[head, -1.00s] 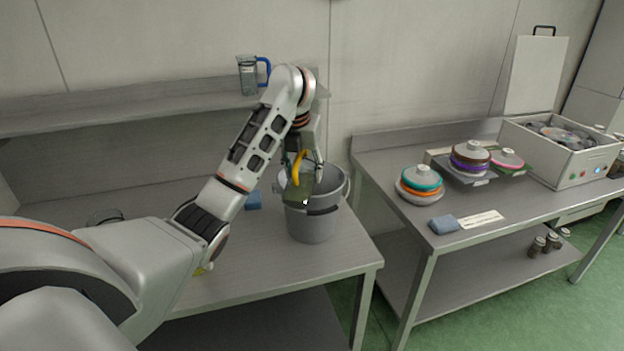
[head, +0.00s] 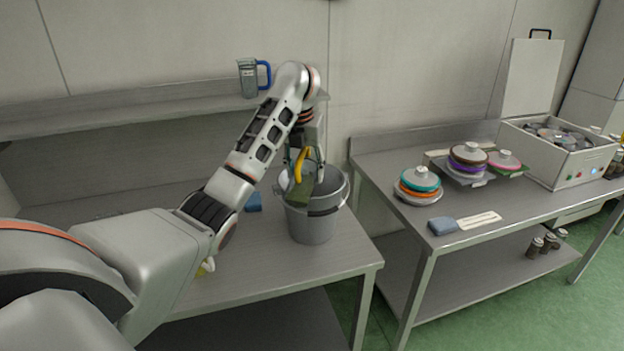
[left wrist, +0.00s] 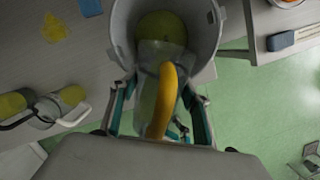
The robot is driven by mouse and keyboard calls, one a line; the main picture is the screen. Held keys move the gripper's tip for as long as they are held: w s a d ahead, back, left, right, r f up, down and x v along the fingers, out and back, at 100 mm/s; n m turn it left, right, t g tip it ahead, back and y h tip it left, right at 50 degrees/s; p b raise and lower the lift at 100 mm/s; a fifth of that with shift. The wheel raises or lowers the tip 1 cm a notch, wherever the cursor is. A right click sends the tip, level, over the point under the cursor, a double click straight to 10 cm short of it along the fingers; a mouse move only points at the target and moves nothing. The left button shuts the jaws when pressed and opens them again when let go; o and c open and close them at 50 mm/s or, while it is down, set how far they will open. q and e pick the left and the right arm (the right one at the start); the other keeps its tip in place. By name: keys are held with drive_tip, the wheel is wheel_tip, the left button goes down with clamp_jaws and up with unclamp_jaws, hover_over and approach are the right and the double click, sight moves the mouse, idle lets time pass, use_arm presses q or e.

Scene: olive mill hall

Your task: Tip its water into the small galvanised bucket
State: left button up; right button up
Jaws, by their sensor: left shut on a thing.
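A clear jug with a yellow handle (head: 300,165) is held tilted over the grey galvanised bucket (head: 312,228), its lower side looking olive. It also shows in the left wrist view, where its yellow handle (left wrist: 163,100) points toward the bucket opening. My left gripper (left wrist: 157,108) is shut on this jug, a finger on each side; it is above the bucket in the head view (head: 304,165). The bucket stands upright on the left table; its rim also shows in the left wrist view (left wrist: 120,30). A yellow-green patch shows beyond the handle; I cannot tell whether it is in jug or bucket. My right gripper is out of view.
A blue-handled jug (head: 249,78) stands on the wall shelf. A blue cloth (head: 253,202) lies left of the bucket. Two more jugs (left wrist: 64,100) show in the left wrist view. The right table holds stacked discs (head: 418,184) and a grey box (head: 560,165), across a gap.

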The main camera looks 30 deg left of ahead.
use_arm(q)
drive_tip(key=shift+a, duration=0.15)
drive_tip(key=shift+w+f, duration=0.1)
drive_tip(key=shift+w, duration=0.2)
drive_tip(key=shift+s, duration=0.15)
drive_tip(key=shift+w+a+f, duration=0.1)
drive_tip(key=shift+w, duration=0.2)
drive_tip(key=shift+s+g, duration=0.15)
drive_tip(key=shift+g, duration=0.15)
